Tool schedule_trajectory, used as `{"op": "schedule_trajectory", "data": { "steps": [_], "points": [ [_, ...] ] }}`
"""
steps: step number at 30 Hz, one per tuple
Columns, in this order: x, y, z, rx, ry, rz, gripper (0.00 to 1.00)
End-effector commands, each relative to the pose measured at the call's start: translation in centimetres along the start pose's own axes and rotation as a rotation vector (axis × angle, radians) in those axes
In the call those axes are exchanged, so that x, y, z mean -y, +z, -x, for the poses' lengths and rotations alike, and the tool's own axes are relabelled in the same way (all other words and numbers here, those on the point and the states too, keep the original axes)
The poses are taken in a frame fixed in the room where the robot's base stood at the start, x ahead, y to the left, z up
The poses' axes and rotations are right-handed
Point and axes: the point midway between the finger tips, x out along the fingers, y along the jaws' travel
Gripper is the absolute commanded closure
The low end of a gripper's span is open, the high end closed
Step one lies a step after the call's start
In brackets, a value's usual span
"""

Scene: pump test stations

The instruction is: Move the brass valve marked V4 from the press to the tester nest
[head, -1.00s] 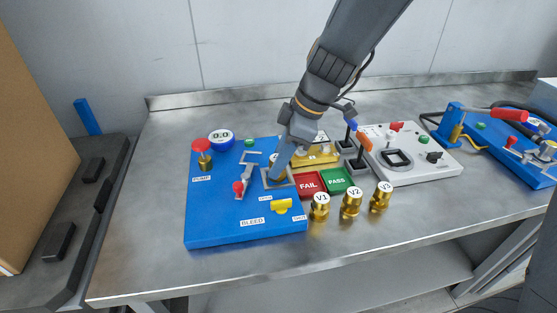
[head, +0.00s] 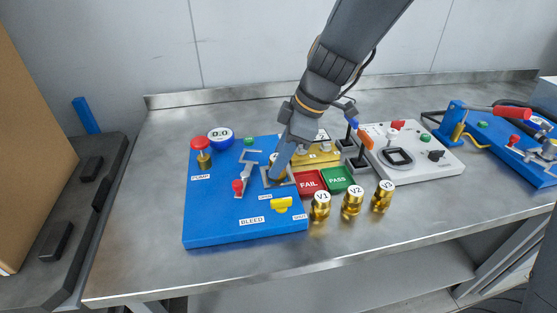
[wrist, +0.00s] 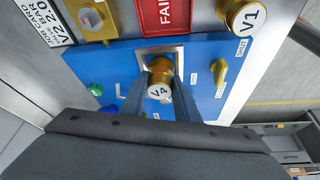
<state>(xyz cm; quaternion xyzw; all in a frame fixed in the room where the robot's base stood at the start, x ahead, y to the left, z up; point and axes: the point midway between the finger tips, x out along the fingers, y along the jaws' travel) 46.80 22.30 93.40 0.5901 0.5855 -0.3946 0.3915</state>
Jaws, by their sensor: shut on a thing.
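The brass valve V4 (wrist: 158,92) is between the two fingers of my gripper (head: 279,172), which is shut on it. In the wrist view its white V4 cap faces the camera. The valve is at the grey square nest (wrist: 172,50) on the blue tester board (head: 215,225). Its lower end lies over the nest opening; I cannot tell whether it is fully seated. In the head view my gripper hides most of the valve and part of the nest (head: 290,183).
Brass valves V1 (head: 320,207), V2 (head: 352,203) and V3 (head: 383,197) stand on the bench to the right. Red FAIL (head: 309,183) and green PASS (head: 337,179) pads lie beside the board. A grey-white station (head: 430,160) stands further right. The front bench strip is clear.

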Motion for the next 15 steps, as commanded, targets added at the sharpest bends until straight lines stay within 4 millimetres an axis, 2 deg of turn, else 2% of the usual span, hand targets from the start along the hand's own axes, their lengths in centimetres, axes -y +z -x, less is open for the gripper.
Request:
{"op": "schedule_trajectory", "data": {
  "steps": [11,12,15],
  "points": [
    [0.0,-0.02,0.02,0.0,0.0,0.0,1.0],
    [-0.01,-0.02,0.02,0.0,0.0,0.0,0.65],
    [0.0,-0.02,0.02,0.0,0.0,0.0,0.5]
  ]
}}
